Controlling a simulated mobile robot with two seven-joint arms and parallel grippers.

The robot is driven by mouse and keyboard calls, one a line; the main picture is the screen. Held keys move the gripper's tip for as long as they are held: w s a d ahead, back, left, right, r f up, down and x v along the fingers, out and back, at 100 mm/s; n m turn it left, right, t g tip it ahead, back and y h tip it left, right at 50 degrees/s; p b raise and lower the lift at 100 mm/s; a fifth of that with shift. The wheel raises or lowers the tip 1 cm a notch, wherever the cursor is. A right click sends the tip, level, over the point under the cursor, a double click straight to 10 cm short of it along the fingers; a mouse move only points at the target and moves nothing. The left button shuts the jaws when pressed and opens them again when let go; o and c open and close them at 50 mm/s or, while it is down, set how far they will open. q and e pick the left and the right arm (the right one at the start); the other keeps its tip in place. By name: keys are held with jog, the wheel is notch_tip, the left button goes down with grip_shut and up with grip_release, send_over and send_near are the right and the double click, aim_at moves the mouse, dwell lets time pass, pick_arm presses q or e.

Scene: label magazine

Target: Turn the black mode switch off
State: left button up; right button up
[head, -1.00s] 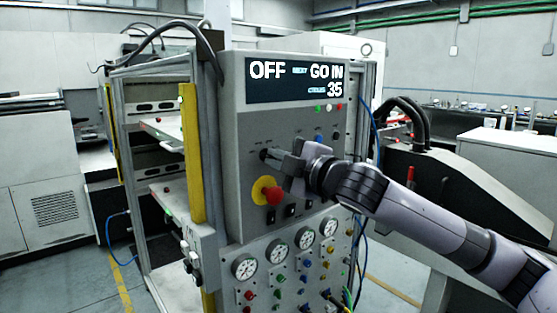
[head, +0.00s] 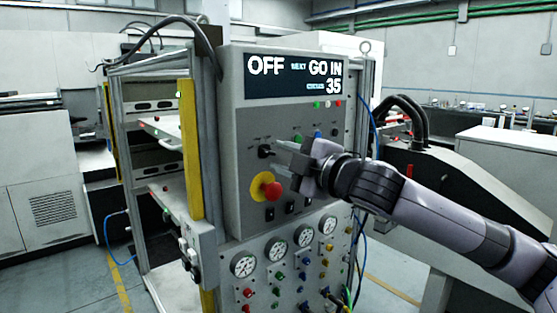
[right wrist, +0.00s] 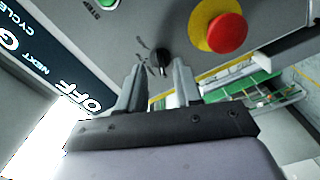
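The black mode switch (head: 265,151) is a small knob on the grey control panel (head: 252,123), left of my right gripper. It also shows in the right wrist view (right wrist: 160,58), ahead of the fingertips. My right gripper (head: 276,154) is open, its two fingers apart with a gap between them, and the knob stands clear of them. In the right wrist view the fingers (right wrist: 158,75) are spread and nothing is held. The display (head: 293,79) reads OFF, NEXT, GO IN and 35. My left gripper is not in view.
A red emergency button (head: 272,191) on a yellow disc sits just below the switch. Small coloured lamps and buttons (head: 318,104) lie above. Gauges (head: 277,250) and coloured knobs fill the lower panel. A yellow post (head: 192,150) stands at the left.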

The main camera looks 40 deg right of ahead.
jog(key=shift+s+d+b, duration=0.15)
jog(key=shift+s+b, duration=0.85)
jog(key=shift+s, duration=1.3)
jog(key=shift+f, duration=0.15)
jog(key=s+a+f+m+g, duration=0.1)
jog(key=a+f+m+g, duration=0.2)
jog(key=f, duration=0.9)
jog(key=s+a+f+m+g, duration=0.2)
jog(key=a+f, duration=0.2)
jog(key=f, duration=0.8)
jog(key=s+a+f+m+g+h, duration=0.1)
jog(key=s+a+f+m+g, duration=0.3)
jog(key=s+f, duration=0.65)
jog(key=s+a+f+m+g, duration=0.1)
jog(key=s+f+m+g, duration=0.35)
jog(key=s+f, duration=0.6)
jog(key=w+a+f+n+t+y, duration=0.1)
jog(key=w+a+f+t, duration=0.1)
jog(key=w+f+t, duration=0.3)
jog(key=shift+w+a+f+t+y, duration=0.2)
jog(key=shift+a+f+t+y, duration=0.2)
jog(key=shift+f, duration=1.05)
